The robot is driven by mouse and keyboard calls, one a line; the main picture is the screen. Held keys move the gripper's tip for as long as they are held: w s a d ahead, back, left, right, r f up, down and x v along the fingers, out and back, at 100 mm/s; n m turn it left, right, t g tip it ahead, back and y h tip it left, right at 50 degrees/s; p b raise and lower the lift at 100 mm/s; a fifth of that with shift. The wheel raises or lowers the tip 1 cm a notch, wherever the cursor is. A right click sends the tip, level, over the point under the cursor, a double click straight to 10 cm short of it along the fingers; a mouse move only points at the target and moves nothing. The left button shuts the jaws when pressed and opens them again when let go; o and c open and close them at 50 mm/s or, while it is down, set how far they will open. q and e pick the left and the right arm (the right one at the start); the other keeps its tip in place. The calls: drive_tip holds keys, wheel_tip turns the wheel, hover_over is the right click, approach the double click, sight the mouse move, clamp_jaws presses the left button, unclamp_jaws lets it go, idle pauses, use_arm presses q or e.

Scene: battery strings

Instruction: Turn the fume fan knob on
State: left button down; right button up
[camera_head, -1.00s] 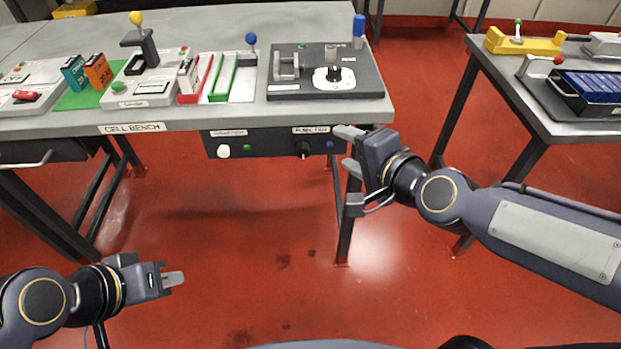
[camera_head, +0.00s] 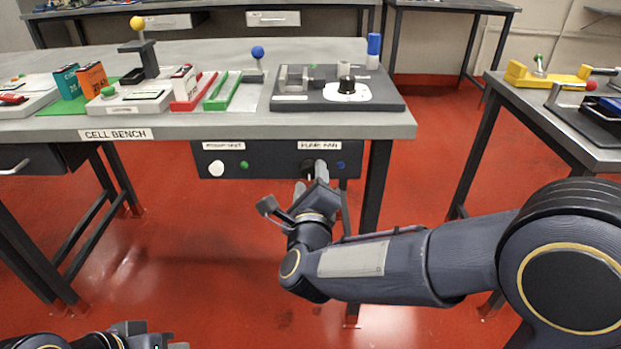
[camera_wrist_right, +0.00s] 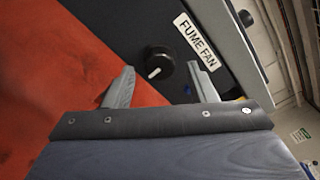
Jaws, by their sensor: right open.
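The fume fan knob (camera_wrist_right: 159,64) is a black round knob with a white pointer mark, on the dark panel under the cell bench. In the right wrist view it sits beside the FUME FAN label (camera_wrist_right: 195,42), beyond and between my fingers. In the head view the knob (camera_head: 308,167) is partly hidden behind my right gripper (camera_head: 310,180). My right gripper also shows in the wrist view (camera_wrist_right: 164,88); it is open, empty and apart from the knob. My left gripper (camera_head: 165,343) is at the bottom left edge, mostly cut off, away from the panel.
On the same panel are a white knob (camera_head: 216,168), a green button (camera_head: 244,165) and a blue button (camera_head: 340,165). The cell bench top (camera_head: 210,130) overhangs the panel. A bench leg (camera_head: 376,185) stands just right of it. The red floor in front is open.

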drive_tip(key=shift+w, duration=1.05)
drive_tip(key=shift+c, duration=0.4)
drive_tip(key=c, duration=0.9)
